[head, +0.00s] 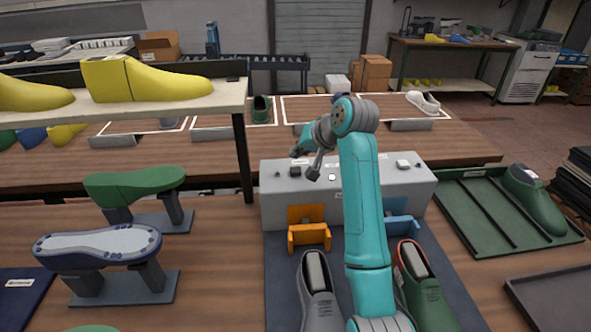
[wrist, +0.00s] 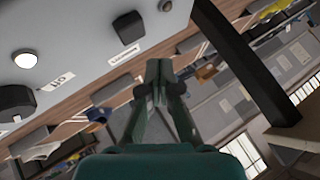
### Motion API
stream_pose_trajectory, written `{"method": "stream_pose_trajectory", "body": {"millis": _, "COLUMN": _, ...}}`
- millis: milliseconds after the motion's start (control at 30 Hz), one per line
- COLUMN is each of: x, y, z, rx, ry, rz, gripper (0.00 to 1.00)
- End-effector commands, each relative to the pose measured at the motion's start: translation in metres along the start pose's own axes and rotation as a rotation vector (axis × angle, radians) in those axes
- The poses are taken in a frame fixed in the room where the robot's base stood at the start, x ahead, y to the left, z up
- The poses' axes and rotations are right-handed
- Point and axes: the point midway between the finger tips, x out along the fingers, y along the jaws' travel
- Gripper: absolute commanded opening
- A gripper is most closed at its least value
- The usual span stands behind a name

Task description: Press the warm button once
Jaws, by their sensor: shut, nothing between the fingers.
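A grey control box (head: 290,205) stands on the table behind the shoe fixtures. Its top carries a dark square button (head: 295,171), a small knob (head: 277,174) and a white button (head: 332,177). The wrist view shows the box at upper left, with a black button (wrist: 128,27), a round white light or button (wrist: 26,58) and labels too small or turned to read surely. I cannot tell which button is the warm one. My gripper (wrist: 158,70) is shut and empty, its fingertips apart from the buttons. In the head view my gripper (head: 295,153) is above the box's left part.
Orange (head: 309,235) and blue (head: 400,228) holders stand before the box, with a grey shoe (head: 317,290) and a green shoe (head: 425,290). A shelf (head: 180,105) with yellow lasts and its dark post are at left. A green tray (head: 480,215) is at right.

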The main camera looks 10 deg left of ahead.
Motion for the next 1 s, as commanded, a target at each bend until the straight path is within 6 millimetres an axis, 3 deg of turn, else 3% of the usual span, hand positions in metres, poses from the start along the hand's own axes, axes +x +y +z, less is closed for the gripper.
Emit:
{"method": "stream_pose_trajectory", "body": {"millis": 300, "x": 0.014, "y": 0.010, "z": 0.010, "rx": 0.000, "ry": 0.000, "rz": 0.000, "gripper": 0.00}}
{"method": "stream_pose_trajectory", "body": {"millis": 1000, "x": 0.015, "y": 0.011, "z": 0.011, "rx": 0.000, "ry": 0.000, "rz": 0.000, "gripper": 0.00}}
